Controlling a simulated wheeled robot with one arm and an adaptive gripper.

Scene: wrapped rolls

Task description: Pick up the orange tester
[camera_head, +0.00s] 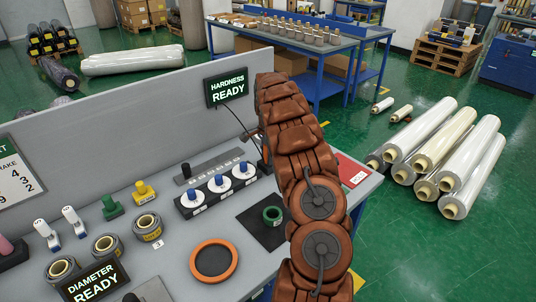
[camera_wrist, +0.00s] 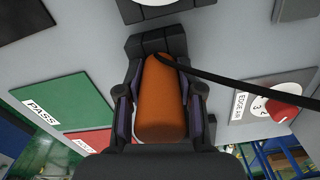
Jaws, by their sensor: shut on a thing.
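The orange tester (camera_wrist: 161,102) is a rounded orange cylinder in the middle of the wrist view. A black cable runs from its top end to the right. My gripper (camera_wrist: 160,88) is shut on the orange tester, with one dark finger along each side. A dark block (camera_wrist: 150,44) lies just beyond the tester's top end; I cannot tell whether they touch.
The grey bench (camera_head: 175,262) holds a row of white discs with blue knobs (camera_head: 217,184), a green ring (camera_head: 272,215) on a dark mat and an orange-rimmed disc (camera_head: 214,261). A green PASS panel (camera_wrist: 62,108) and a round dial (camera_wrist: 276,104) flank the gripper. Wrapped rolls (camera_head: 445,150) lie on the floor at right.

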